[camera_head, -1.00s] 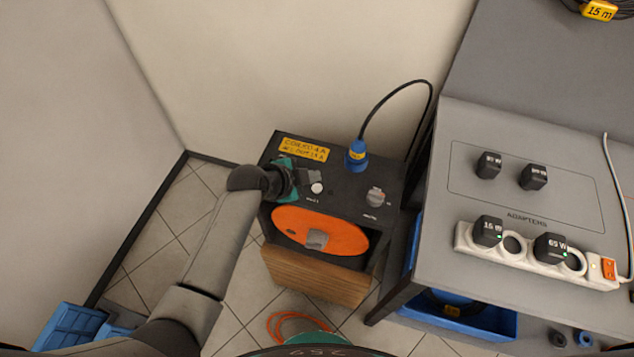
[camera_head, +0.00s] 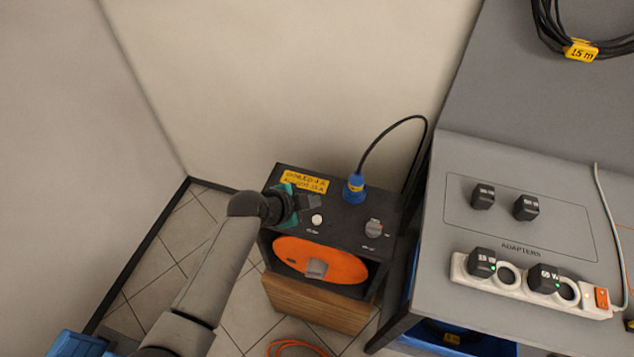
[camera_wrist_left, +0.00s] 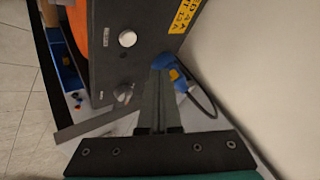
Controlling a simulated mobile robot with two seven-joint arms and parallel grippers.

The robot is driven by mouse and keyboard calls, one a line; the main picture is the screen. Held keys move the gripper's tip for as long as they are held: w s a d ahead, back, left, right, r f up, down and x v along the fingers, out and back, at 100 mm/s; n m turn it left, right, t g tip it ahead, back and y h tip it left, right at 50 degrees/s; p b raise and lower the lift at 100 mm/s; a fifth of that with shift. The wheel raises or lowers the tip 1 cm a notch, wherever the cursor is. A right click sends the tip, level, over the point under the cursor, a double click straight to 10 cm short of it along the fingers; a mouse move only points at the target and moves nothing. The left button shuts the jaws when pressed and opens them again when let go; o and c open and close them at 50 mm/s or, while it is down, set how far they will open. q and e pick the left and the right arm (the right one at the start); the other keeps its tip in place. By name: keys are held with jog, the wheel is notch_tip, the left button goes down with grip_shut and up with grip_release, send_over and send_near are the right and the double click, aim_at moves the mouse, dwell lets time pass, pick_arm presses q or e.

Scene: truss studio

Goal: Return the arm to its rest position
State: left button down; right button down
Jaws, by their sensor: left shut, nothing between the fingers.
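My left gripper (camera_head: 308,203) is shut and empty over the top left of the black box (camera_head: 340,222), which has an orange round front (camera_head: 320,259). In the left wrist view the shut fingers (camera_wrist_left: 158,100) point at the box's dark panel (camera_wrist_left: 125,75). A round white button (camera_head: 317,220) lies just right of the fingers in the head view. I cannot tell whether the fingertips touch the panel. My right gripper is not in view.
A blue plug (camera_head: 355,187) with a black cable stands on the box, beside a grey knob (camera_head: 374,228). A grey table (camera_head: 480,229) at the right holds a power strip (camera_head: 530,287) and adapters. Walls stand behind and at the left. An orange cable (camera_head: 296,347) lies on the floor.

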pick_arm(q)
jog(key=s+a+r+n+g+y, duration=0.1)
jog(key=s+a+r+n+y, duration=0.1)
jog(key=s+a+n, duration=0.45)
jog(key=s+a+r+n+g+y, duration=0.1)
jog(key=s+a+r+n+y, duration=0.2)
jog(key=s, duration=0.6)
jog(key=s+a+r+n+g+y, duration=0.1)
jog(key=s+a+r+n, duration=0.1)
jog(key=s+a+n, duration=0.5)
jog(key=s+d+f+m+g+b, duration=0.1)
jog(key=s+f+b, duration=0.15)
jog(key=f, duration=1.15)
jog(key=s+d+f+b, duration=0.1)
jog(key=f+b, duration=0.3)
jog(key=f, duration=1)
jog(key=s+a+f+g+b, duration=0.1)
jog(key=s+f+b, duration=0.2)
jog(key=s+f, duration=0.4)
jog(key=s+a+f+b, duration=0.2)
jog(key=s+f, duration=0.6)
jog(key=f, duration=0.5)
jog(key=shift+s+f+g+b, duration=0.15)
jog(key=shift+f+g+b, duration=0.25)
jog(key=shift+b, duration=0.15)
jog(key=shift+a+m, duration=0.2)
jog(key=shift+m, duration=0.05)
